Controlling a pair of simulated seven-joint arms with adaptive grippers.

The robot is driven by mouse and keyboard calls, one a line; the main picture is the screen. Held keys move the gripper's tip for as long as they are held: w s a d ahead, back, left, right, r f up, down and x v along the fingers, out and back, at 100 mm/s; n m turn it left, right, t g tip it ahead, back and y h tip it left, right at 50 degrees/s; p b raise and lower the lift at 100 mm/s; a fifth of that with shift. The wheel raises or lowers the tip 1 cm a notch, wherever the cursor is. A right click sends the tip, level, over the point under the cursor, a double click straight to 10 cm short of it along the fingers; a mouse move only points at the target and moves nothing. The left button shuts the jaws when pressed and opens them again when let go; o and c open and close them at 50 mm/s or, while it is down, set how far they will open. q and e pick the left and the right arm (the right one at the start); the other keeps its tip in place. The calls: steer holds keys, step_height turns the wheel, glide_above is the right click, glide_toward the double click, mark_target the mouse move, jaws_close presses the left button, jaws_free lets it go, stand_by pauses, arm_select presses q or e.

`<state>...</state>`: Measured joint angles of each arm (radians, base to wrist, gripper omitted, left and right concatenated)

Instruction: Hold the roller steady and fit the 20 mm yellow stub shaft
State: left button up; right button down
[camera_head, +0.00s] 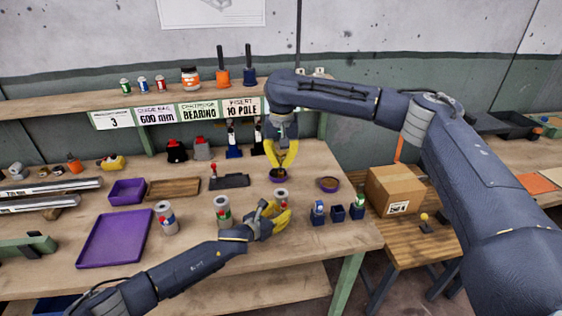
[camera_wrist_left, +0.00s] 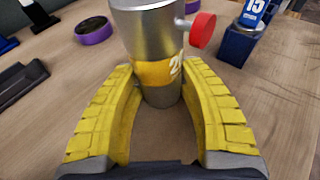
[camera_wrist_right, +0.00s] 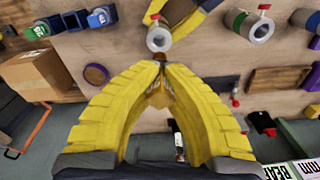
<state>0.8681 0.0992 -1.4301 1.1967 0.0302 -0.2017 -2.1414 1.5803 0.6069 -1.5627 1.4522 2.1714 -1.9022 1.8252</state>
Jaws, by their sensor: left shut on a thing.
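My left gripper (camera_head: 268,219) is shut around a grey metal roller (camera_head: 281,198). In the left wrist view the roller (camera_wrist_left: 160,80) stands upright between the yellow fingers, with a yellow band and a red knob (camera_wrist_left: 202,30) on its side. My right gripper (camera_head: 281,160) points down behind the roller, over a small purple dish (camera_head: 278,178). In the right wrist view its fingertips are close together, and a yellowish patch (camera_wrist_right: 159,96) shows between the fingers. I cannot tell whether that patch is the yellow stub shaft in the grip.
Two more rollers (camera_head: 166,217) (camera_head: 222,212) stand to the left. Small dark blue blocks (camera_head: 337,213) sit at right; the middle one looks empty. Another purple dish (camera_head: 328,184) lies between. A purple tray (camera_head: 115,239) is at front left. A cardboard box (camera_head: 394,190) stands on the right.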

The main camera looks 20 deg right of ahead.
mark_target(281, 177)
steer(key=shift+f, duration=2.85)
steer(key=shift+f, duration=2.65)
steer(key=c, duration=1.5)
jaws_free()
steer(key=shift+f, duration=0.1)
steer(key=r, duration=1.2)
steer(key=shift+s, duration=0.25)
